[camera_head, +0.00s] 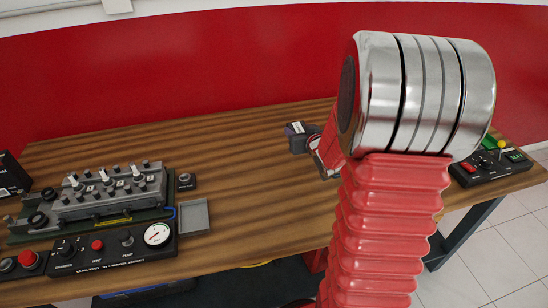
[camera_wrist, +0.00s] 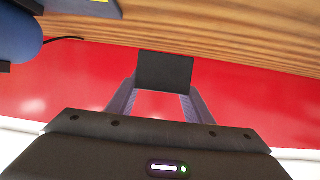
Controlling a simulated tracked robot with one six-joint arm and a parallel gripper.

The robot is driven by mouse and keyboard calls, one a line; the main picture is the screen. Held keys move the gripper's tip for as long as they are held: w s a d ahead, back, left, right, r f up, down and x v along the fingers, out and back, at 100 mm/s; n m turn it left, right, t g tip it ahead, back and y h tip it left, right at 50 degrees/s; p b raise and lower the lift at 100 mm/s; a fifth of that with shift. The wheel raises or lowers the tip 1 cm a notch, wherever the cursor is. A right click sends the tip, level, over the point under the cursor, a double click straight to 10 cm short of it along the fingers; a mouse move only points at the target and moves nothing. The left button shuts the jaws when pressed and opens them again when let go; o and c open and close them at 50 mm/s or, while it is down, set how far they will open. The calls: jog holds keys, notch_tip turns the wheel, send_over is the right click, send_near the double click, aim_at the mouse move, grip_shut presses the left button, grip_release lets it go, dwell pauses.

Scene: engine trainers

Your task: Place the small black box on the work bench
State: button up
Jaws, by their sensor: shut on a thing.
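The small black box (camera_wrist: 165,70) is between the two grey-purple fingers of my gripper (camera_wrist: 162,92) in the wrist view. The gripper is shut on it. In the head view my gripper (camera_head: 299,138) shows beside my red arm, over the right part of the wooden work bench (camera_head: 255,165). A dark block shows at its end there, partly hidden by my arm. In the wrist view the wood bench lies along the top, by the box's edge. I cannot tell whether the box touches the bench.
A grey engine trainer (camera_head: 105,190) stands at the left of the bench, with a gauge panel (camera_head: 125,248) in front and a small grey tray (camera_head: 194,217) beside it. A button panel (camera_head: 490,165) sits at the right end. The bench middle is clear. A red wall (camera_head: 200,75) rises behind.

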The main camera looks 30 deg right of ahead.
jog(key=shift+w+a, duration=0.1)
jog(key=shift+a, duration=0.05)
jog(key=shift+f, duration=0.3)
send_over(296, 163)
jog(key=shift+w+f, duration=0.1)
jog(key=shift+f, duration=2.5)
jog(key=shift+f, duration=2.1)
jog(key=shift+f, duration=0.1)
jog(key=o, duration=1.1)
jog(key=shift+a+r, duration=0.1)
jog(key=shift+r, duration=0.1)
